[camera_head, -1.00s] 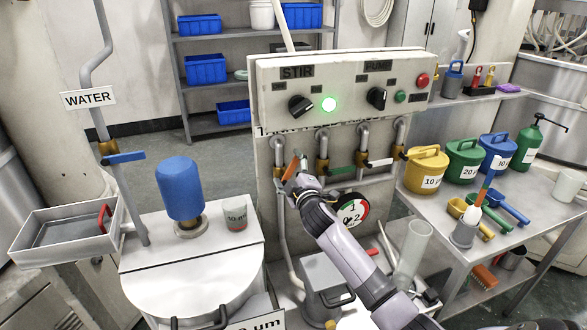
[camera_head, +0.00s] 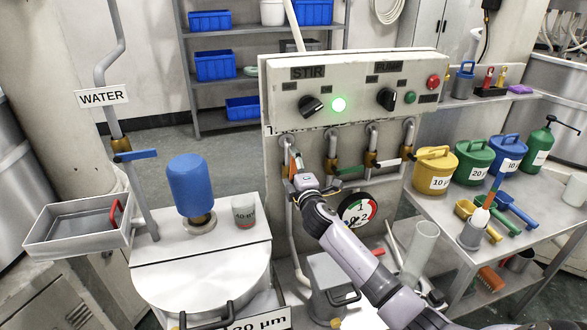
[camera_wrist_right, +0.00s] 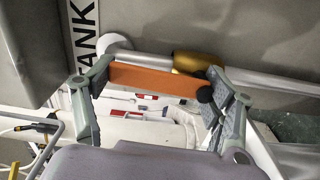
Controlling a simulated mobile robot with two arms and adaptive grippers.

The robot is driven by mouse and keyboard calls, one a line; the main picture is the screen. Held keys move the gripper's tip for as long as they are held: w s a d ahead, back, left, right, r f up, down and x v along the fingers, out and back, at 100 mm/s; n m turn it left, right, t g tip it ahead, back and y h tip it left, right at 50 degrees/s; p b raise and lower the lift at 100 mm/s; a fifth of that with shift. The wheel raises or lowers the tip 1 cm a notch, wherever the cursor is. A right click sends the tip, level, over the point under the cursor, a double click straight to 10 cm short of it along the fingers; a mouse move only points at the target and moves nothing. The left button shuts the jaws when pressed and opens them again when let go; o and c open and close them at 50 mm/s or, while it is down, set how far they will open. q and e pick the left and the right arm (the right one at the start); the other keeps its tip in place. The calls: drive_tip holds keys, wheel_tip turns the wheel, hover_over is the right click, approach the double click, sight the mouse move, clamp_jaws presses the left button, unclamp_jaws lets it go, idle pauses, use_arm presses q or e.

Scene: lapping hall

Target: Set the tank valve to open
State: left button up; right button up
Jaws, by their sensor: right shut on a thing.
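The tank valve is the leftmost of several valves on the pipes under the control panel. Its orange handle (camera_head: 298,160) hangs close to the left pipe in the head view, partly hidden by my gripper. In the wrist view the orange handle (camera_wrist_right: 150,81) lies across between the two fingers, with the brass valve body (camera_wrist_right: 197,63) behind it and a TANK label (camera_wrist_right: 84,22) at upper left. My right gripper (camera_head: 297,177) is at the handle and shut on it; its fingers also show in the wrist view (camera_wrist_right: 158,95). My left gripper is not in view.
A green valve handle (camera_head: 349,170) and a white one (camera_head: 386,162) sit close to the right. A pressure gauge (camera_head: 359,210) is below, near my arm. The control panel (camera_head: 355,78) is above. A lidded tank (camera_head: 200,285) with a blue motor (camera_head: 190,186) stands left.

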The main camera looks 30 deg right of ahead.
drive_tip(key=o, duration=1.7)
drive_tip(key=v, duration=1.2)
